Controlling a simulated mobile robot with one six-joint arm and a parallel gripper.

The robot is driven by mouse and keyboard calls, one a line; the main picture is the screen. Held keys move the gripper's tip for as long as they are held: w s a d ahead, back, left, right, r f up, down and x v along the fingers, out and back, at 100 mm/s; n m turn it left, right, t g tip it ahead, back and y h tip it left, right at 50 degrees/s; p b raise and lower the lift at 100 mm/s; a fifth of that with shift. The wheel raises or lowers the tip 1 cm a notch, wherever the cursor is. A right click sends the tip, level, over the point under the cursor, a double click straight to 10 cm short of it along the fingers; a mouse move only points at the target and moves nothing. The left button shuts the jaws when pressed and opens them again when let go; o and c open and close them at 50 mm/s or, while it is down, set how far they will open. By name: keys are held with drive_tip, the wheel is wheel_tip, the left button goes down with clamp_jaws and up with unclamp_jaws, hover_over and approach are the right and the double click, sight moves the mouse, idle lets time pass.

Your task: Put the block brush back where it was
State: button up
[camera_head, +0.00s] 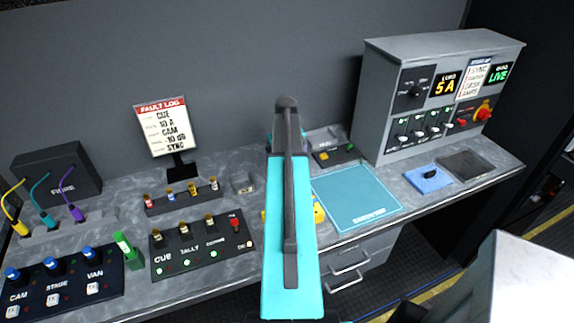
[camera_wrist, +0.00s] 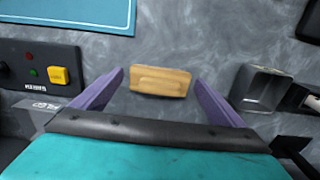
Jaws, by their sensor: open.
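A tan wooden block (camera_wrist: 160,81), which looks like the block brush, lies on the grey mottled desktop in the wrist view. Its bristles cannot be made out. My gripper (camera_wrist: 160,90) is open, with one purple finger on the left of the block and one on the right. There is a gap on each side, and the jaws hold nothing. In the head view my teal and black arm hides the block and most of the gripper.
A blue mat (camera_head: 357,198) lies right of my arm. A small metal holder (camera_wrist: 258,88) and a box with a yellow button (camera_wrist: 58,75) flank the block in the wrist view. The switch panel (camera_head: 202,245), fault log sign (camera_head: 165,128) and grey console (camera_head: 440,95) stand on the desk.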

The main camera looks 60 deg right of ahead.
wheel_tip(320, 180, up, 12)
drive_tip(key=b, duration=0.4)
idle(0.7)
drive_tip(key=shift+r, duration=0.2)
idle(0.5)
